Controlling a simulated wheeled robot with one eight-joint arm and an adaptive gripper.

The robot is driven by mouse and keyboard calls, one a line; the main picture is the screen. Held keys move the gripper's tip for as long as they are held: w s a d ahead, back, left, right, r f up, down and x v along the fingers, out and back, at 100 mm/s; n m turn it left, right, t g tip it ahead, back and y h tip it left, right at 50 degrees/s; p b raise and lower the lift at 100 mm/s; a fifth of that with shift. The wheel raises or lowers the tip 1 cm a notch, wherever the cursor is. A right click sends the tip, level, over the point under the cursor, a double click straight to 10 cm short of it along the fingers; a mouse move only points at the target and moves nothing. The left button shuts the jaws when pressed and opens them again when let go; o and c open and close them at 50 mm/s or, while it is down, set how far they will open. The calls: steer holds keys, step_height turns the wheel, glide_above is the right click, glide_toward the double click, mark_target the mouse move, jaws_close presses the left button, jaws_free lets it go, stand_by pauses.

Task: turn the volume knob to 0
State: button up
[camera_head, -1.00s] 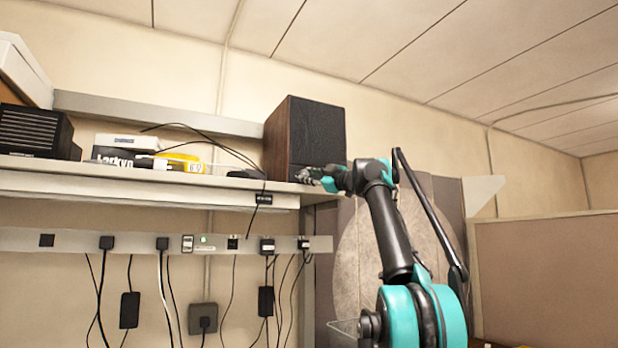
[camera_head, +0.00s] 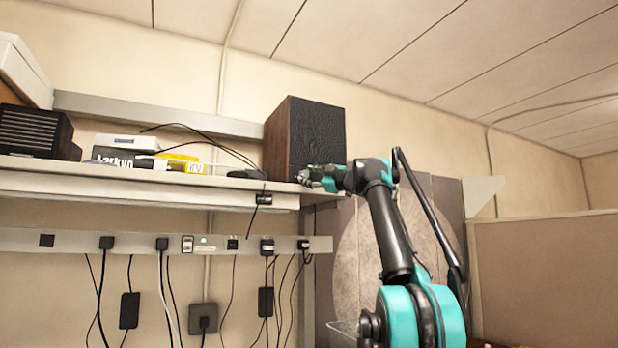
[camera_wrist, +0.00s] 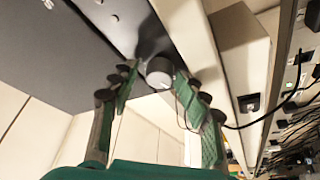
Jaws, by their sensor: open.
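The volume knob (camera_wrist: 159,72) is a small round grey knob, seen in the wrist view near the middle. My gripper (camera_wrist: 152,88) is open, with its green-padded fingers on either side of the knob. I cannot tell whether either finger touches it. The knob's setting cannot be read. In the head view my gripper (camera_head: 304,177) is at the lower front of the dark wood-sided speaker (camera_head: 317,135), just above the shelf edge.
The shelf (camera_head: 130,172) runs to the left, carrying boxes (camera_head: 125,150), a yellow item (camera_head: 180,160) and loose cables. A power strip (camera_head: 75,241) with plugs hangs below it. A partition (camera_head: 545,280) stands at the right.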

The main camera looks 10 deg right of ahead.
steer(key=v, duration=0.8)
stand_by(0.8)
